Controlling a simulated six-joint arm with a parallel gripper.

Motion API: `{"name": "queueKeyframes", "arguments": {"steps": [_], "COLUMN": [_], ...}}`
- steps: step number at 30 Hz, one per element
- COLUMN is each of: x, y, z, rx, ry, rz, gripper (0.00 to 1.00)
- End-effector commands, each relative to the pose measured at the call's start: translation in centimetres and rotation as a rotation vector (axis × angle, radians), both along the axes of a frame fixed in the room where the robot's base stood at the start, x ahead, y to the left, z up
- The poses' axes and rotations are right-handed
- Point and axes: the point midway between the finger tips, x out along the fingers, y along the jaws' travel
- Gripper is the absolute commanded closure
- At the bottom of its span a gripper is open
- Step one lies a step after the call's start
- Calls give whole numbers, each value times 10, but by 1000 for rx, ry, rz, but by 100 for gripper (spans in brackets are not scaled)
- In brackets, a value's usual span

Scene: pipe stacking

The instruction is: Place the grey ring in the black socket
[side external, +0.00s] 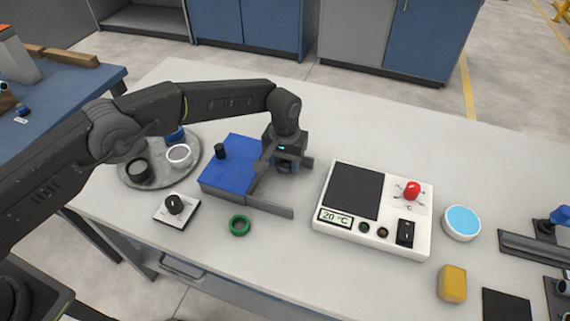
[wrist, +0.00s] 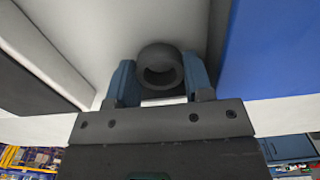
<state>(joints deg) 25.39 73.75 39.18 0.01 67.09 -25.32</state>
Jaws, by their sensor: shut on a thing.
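The grey ring (wrist: 160,56) is dark and round, with its hole facing the wrist camera. It sits between the two blue fingers of my gripper (wrist: 160,82), which is shut on it. In the side external view my gripper (side external: 286,163) points down just right of the blue block, and the grey ring (side external: 284,169) shows small and partly hidden between the fingers. I cannot tell whether the ring touches the table. The black socket (side external: 138,171) appears as a dark round cup on the grey round tray (side external: 157,183) at the left, well away from my gripper.
The tray also holds a white cup (side external: 179,156) and a blue one (side external: 175,137). A blue block (side external: 232,165) with a black knob stands between tray and gripper. A white heater box (side external: 375,210) is to the right. A green ring (side external: 239,226) and a dial (side external: 174,206) lie in front.

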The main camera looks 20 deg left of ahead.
Motion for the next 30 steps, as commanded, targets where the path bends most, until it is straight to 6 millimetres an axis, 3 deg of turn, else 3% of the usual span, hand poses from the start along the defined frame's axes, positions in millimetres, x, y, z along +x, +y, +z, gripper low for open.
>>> {"name": "queueKeyframes", "arguments": {"steps": [5, 21, 30], "x": [1, -1, -2], "y": [1, 93, 116], "z": [30, 81, 94], "rx": [-1, -1, 0], "ry": [-3, -1, 0], "rz": [0, 3, 0], "gripper": [75, 75, 75]}}
